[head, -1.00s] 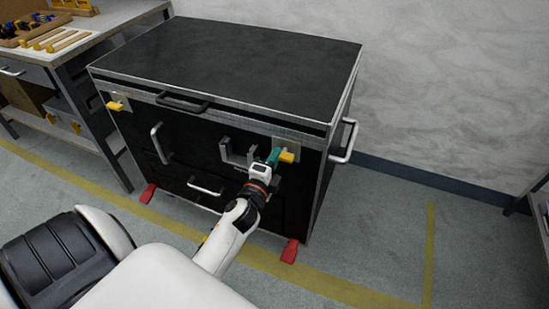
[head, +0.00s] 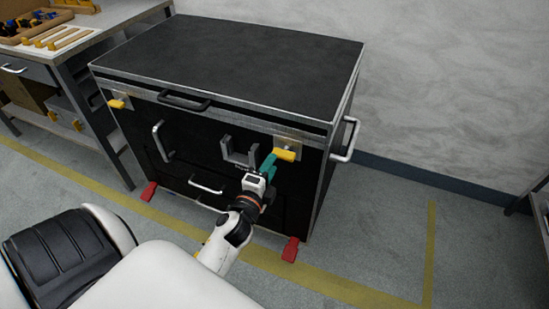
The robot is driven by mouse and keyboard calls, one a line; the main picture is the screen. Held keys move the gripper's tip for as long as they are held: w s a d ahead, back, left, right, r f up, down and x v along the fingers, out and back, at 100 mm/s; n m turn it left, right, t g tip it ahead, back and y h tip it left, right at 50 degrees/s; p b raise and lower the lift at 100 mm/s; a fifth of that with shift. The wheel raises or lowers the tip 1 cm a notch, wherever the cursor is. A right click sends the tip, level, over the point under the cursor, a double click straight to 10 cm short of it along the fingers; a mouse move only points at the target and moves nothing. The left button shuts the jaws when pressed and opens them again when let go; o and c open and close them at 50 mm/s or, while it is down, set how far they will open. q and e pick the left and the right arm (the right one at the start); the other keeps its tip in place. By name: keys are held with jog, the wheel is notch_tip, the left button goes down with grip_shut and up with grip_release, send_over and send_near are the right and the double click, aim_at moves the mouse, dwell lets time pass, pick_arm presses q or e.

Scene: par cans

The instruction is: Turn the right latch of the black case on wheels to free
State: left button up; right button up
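The black case on wheels (head: 225,50) stands against the wall. Its right latch (head: 285,155) is a yellow handle on a pale plate (head: 291,143) near the top right of the front face, lying roughly sideways with its end to the right. My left gripper (head: 268,164) reaches up from below, its teal fingers at the lower left of the latch handle. Whether they touch it, and the gap between them, cannot be made out. The left latch (head: 117,104) is a similar yellow handle at the top left. My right gripper is not in view.
A side handle (head: 346,141) sticks out at right. Red wheel pedals (head: 290,250) are at the floor.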

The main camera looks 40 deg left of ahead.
pick_arm(q)
jog(key=v, duration=0.8)
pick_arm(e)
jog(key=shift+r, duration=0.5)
pick_arm(q)
jog(key=shift+a, duration=0.1)
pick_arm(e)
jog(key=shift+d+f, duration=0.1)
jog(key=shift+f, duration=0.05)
